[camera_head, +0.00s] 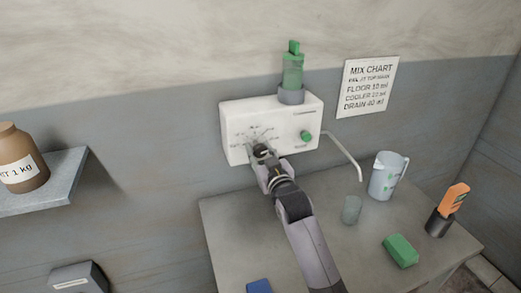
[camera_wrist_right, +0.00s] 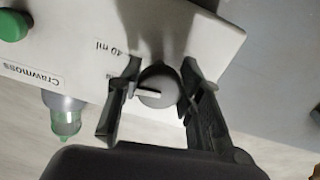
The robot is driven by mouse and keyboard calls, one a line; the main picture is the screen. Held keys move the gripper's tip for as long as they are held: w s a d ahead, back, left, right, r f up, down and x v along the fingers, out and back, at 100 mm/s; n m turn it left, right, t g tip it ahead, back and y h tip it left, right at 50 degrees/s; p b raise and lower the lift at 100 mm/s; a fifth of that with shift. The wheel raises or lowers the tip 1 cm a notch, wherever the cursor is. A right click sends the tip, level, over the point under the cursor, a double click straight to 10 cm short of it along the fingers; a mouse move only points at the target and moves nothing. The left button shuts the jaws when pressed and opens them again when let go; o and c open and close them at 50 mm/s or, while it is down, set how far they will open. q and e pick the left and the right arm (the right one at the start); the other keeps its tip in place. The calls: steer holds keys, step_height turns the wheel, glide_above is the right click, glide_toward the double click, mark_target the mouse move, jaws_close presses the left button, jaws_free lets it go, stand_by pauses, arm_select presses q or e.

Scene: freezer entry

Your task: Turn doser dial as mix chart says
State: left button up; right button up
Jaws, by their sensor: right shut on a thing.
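The white doser box (camera_head: 235,117) is on the wall with a green bottle (camera_head: 293,70) on top and a green button (camera_head: 306,136). The mix chart (camera_head: 368,86) hangs to its right; it lists floor, cooler and drain amounts in ml, the small print blurred. My right gripper (camera_head: 262,151) is at the box's lower left, covering most of the dial and part of its scale. In the right wrist view, my right gripper (camera_wrist_right: 158,85) is shut on the round grey dial (camera_wrist_right: 157,88), one finger each side. The dial's white pointer points left in that view. My left gripper is not in view.
A bent spout (camera_head: 345,152) reaches from the box over a small clear cup (camera_head: 351,209) on the grey table (camera_head: 230,232). A measuring jug (camera_head: 387,177), a green sponge (camera_head: 400,251) and a dark holder (camera_head: 439,222) stand right. A shelf (camera_head: 60,185) with a brown jar is left.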

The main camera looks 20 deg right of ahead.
steer(key=shift+f+m, duration=0.15)
steer(key=shift+m, duration=0.55)
steer(key=o, duration=1.2)
steer(key=shift+c, duration=0.2)
steer(key=shift+s, duration=0.1)
steer(key=s, duration=1.2)
steer(key=shift+d, duration=0.15)
